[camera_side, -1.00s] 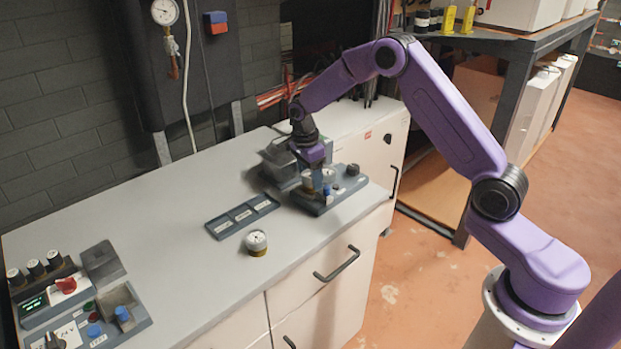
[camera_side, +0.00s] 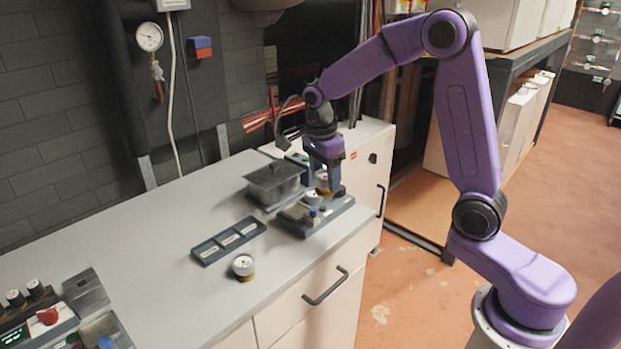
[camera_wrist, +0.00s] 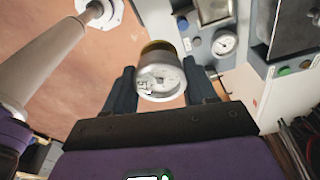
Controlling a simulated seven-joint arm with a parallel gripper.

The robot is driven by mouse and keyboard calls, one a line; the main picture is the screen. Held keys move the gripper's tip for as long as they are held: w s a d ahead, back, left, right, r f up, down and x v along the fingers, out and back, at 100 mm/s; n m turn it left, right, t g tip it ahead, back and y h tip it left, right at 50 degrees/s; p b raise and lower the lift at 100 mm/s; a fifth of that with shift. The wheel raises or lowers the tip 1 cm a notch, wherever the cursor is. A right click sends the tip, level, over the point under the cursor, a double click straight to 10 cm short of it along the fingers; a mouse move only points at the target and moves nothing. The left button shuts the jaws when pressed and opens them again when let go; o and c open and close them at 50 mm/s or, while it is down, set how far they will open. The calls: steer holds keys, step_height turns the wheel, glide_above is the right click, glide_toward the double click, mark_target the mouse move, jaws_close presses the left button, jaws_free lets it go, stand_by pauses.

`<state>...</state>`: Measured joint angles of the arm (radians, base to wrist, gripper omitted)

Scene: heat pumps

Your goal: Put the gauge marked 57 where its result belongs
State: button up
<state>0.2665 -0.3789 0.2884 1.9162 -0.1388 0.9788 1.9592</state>
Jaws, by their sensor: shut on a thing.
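My gripper (camera_side: 326,176) is shut on a white-faced gauge with a brass-coloured base (camera_wrist: 160,72), which sits between the fingers in the wrist view. It is a little above the blue-grey test fixture (camera_side: 290,226) at the back right of the bench. A third gauge (camera_side: 243,265) stands upright on the bench, in front of a dark tray (camera_side: 209,260) with three labelled compartments. The labels are unreadable.
A control unit with a red knob (camera_side: 47,316) and several dark-sided gauges is at the left front. The middle of the bench (camera_side: 165,240) is clear. A wall gauge (camera_side: 149,37) hangs behind.

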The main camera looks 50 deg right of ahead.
steer(key=w+a+f+n, duration=0.1)
steer(key=w+a+n, duration=0.75)
steer(key=a, duration=0.25)
steer(key=shift+w+a+f+n+t+y, duration=0.25)
steer(key=shift+w+a+f+n, duration=1.3)
steer(key=shift+a, duration=0.6)
steer(key=shift+w+a+f+n+t+y, duration=0.15)
steer(key=shift+w+a+f+n+t, duration=0.15)
steer(key=shift+w+a+f+n, duration=1.25)
steer(key=shift+w+a+f+n+t+y, duration=0.25)
steer(key=shift+w+a+f+n, duration=0.75)
steer(key=shift+a+f+n, duration=1.05)
steer(key=shift+a+f+m, duration=0.2)
steer(key=shift+a+f, duration=0.15)
steer(key=shift+f, duration=0.35)
steer(key=shift+a+f+m, duration=0.2)
steer(key=shift+a+f, duration=0.1)
steer(key=shift+f, duration=0.35)
steer(key=o, duration=1.4)
